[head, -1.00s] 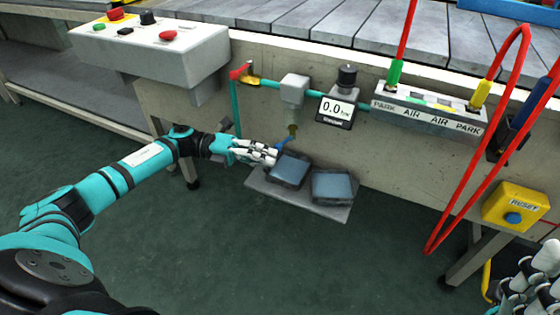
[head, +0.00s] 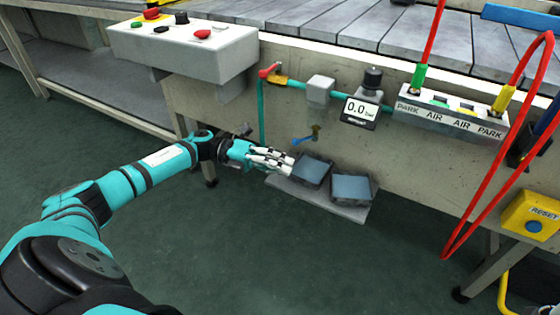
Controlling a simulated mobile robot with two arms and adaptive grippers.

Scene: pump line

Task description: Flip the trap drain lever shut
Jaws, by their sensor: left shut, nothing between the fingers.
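The drain lever (head: 302,140) is a small blue handle on a brass valve (head: 316,131). It hangs under the grey trap (head: 320,91) on the teal air line and lies nearly level, pointing left. My left gripper (head: 288,164) is shut and empty. Its white fingertips are below and slightly left of the lever's end, apart from it in the picture, beside the left blue-grey pad. My right gripper is not in view.
Two blue-grey pads (head: 352,187) sit on a grey plate (head: 350,211) below the lever. A red-handled valve (head: 269,71), pressure gauge (head: 361,111) reading 0.0 and AIR/PARK block (head: 450,116) line the bench side. Red hoses hang right, near a yellow RESET box (head: 531,214).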

